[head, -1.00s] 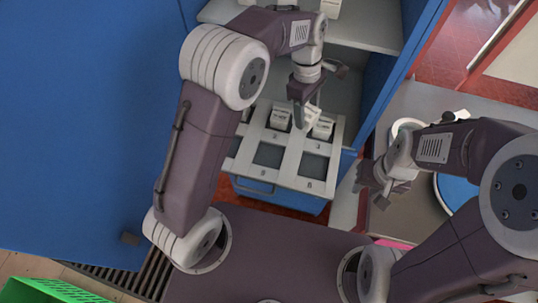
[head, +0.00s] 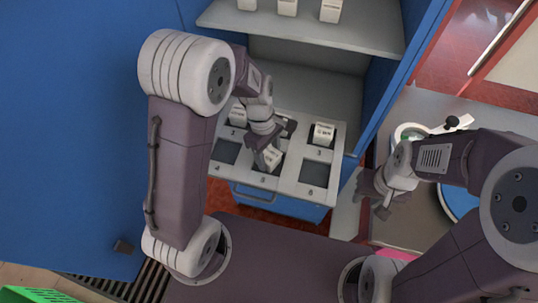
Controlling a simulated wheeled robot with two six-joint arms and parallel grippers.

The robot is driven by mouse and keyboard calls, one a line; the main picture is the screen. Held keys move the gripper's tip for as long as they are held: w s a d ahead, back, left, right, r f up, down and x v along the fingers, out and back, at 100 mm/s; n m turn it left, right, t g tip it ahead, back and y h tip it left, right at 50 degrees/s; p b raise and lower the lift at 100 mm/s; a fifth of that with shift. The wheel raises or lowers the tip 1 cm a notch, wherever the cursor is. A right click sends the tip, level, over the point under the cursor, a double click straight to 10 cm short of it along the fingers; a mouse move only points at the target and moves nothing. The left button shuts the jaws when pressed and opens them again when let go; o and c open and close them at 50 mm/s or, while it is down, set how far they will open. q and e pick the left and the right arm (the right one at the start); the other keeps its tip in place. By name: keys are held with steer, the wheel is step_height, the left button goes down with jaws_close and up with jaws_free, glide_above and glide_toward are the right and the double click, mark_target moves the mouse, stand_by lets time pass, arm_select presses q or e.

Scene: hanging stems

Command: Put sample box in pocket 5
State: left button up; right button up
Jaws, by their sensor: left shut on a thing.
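The white sample box (head: 271,158) is in the jaws of my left gripper (head: 266,150), which is shut on it. The box is tilted and sits at pocket 5 in the front middle of the grey tray (head: 290,188). Its lower end is at the pocket opening; I cannot tell how deep it reaches. My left wrist hides much of the back middle pocket. My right gripper (head: 375,196) is empty, with its fingers apart, to the right of the tray.
White boxes stand in the back left pocket (head: 238,115) and in pocket 3 (head: 322,133). Pocket 4 (head: 227,152) and pocket 6 (head: 315,172) are empty. A grey shelf (head: 310,38) with several white boxes is above the tray, between blue cabinet walls (head: 385,90).

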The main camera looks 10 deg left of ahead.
arm_select(q)
steer(key=shift+f, duration=0.2)
steer(key=o, duration=1.4)
steer(key=shift+o, duration=0.2)
step_height(320, 180, up, 12)
steer(key=a+p, duration=0.2)
steer(key=s+a+f+m, duration=0.1)
steer(key=s+f+m, duration=0.1)
steer(key=m, duration=0.2)
steer(key=s+a+f+m+t+y, duration=0.1)
steer(key=s+a+f+m, duration=0.1)
steer(key=s+f+m, duration=0.1)
steer(key=s+a+f+m+t, duration=0.1)
steer(key=s+a+f+m, duration=0.1)
steer(key=m, duration=0.3)
steer(key=shift+s+a+f+m, duration=0.15)
steer(key=shift+s+m, duration=0.25)
steer(key=shift+s, duration=0.3)
steer(key=shift+w, duration=0.1)
